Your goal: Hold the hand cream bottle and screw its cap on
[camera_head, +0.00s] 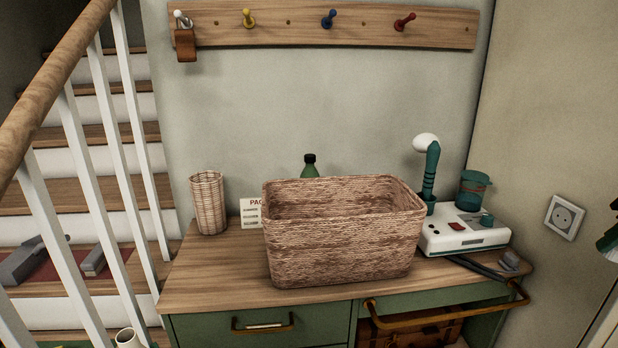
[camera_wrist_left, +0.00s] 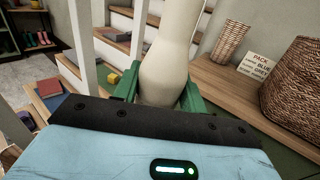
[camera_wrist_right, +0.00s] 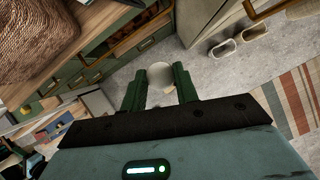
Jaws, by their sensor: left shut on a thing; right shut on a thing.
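The hand cream bottle (camera_wrist_left: 160,62) is a cream-coloured, rounded body in the left wrist view, and its top runs out of the picture. My left gripper (camera_wrist_left: 157,92) is shut on it, with a green finger on each side. A pale open tube end at the bottom left of the head view (camera_head: 128,338) looks like the bottle's neck. My right gripper (camera_wrist_right: 159,80) is shut on a small, round, whitish cap (camera_wrist_right: 158,74) in the right wrist view. The cap is held over the floor, apart from the bottle. The cap's threads are hidden.
A large woven basket (camera_head: 340,250) stands on the wooden bench top (camera_head: 215,275). Around it are a wicker cup (camera_head: 208,203), a sign (camera_head: 251,212), a green bottle (camera_head: 309,167) and a white device (camera_head: 462,236). A stair railing (camera_head: 112,120) is at the left.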

